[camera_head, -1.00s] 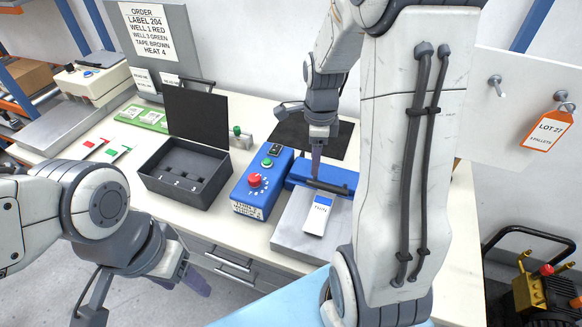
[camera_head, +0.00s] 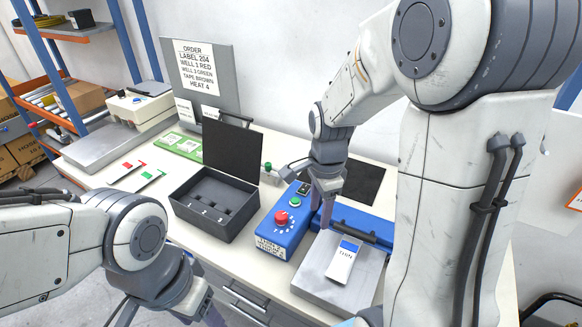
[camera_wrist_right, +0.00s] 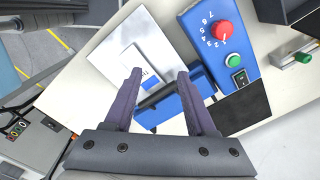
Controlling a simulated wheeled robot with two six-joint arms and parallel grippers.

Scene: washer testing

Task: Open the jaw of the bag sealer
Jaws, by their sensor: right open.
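The bag sealer is blue, with a control box (camera_head: 287,222) carrying a red knob, a green button and a black switch. Its blue jaw (camera_head: 372,222) lies low across the back of a grey plate (camera_head: 318,270), with a black bar along it. A white and blue pouch (camera_head: 342,262) lies on the plate. My right gripper (camera_head: 326,222) points down at the jaw's left end, beside the control box. In the right wrist view its open fingers (camera_wrist_right: 158,76) straddle the view of the blue jaw (camera_wrist_right: 165,108); contact cannot be told. My left gripper (camera_head: 195,308) is at the bottom edge, its fingertips cut off.
An open dark box (camera_head: 212,207) with its lid up stands left of the sealer. A black mat (camera_head: 362,183) lies behind the sealer. Red and green cards, a green strip, a sign board (camera_head: 205,75) and a white device (camera_head: 140,108) are farther left.

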